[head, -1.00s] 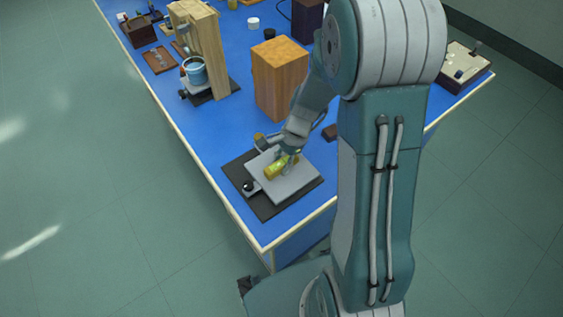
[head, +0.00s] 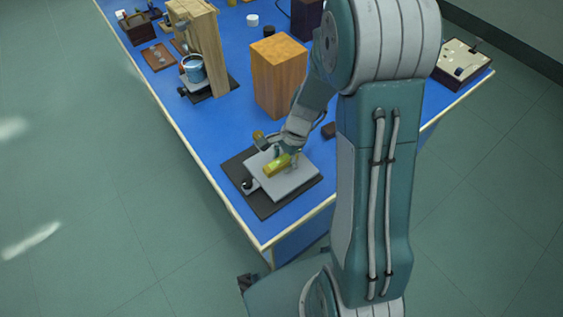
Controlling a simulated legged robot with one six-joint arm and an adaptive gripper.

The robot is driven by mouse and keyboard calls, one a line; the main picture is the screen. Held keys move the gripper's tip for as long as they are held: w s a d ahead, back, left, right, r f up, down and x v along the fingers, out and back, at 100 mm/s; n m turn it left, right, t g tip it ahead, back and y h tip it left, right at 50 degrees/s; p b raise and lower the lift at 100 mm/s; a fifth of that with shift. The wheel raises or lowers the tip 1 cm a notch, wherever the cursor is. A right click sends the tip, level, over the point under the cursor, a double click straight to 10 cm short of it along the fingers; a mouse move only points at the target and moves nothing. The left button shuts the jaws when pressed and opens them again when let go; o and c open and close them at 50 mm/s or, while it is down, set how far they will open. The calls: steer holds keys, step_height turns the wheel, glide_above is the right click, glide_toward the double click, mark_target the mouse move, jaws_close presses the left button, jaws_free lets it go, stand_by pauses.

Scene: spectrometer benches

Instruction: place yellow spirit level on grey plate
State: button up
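The yellow spirit level (head: 276,165) lies on the grey plate (head: 293,182), toward the plate's upper left part. The grey plate rests on a black base with a dark knob (head: 248,183) at its left side. My gripper (head: 287,155) is right at the spirit level, over the plate, its fingers spread to either side of the level's far end. The gripper looks open, and small finger parts are hard to make out. My arm hides part of the bench to the right.
A wooden block (head: 278,77) stands on the blue bench (head: 190,125) behind the plate. A box with small parts (head: 461,62) is at the far right. The left bench strip is mostly clear.

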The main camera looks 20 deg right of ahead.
steer(key=shift+r, duration=0.3)
steer(key=v, duration=1.2)
steer(key=s+a+r+n+t+h, duration=0.4)
steer(key=s+r+n+t, duration=0.3)
steer(key=s+r+n, duration=0.6)
steer(key=shift+s+a+r+n, duration=0.25)
steer(key=shift+s+n, duration=0.45)
steer(key=shift+s, duration=0.55)
stand_by(0.5)
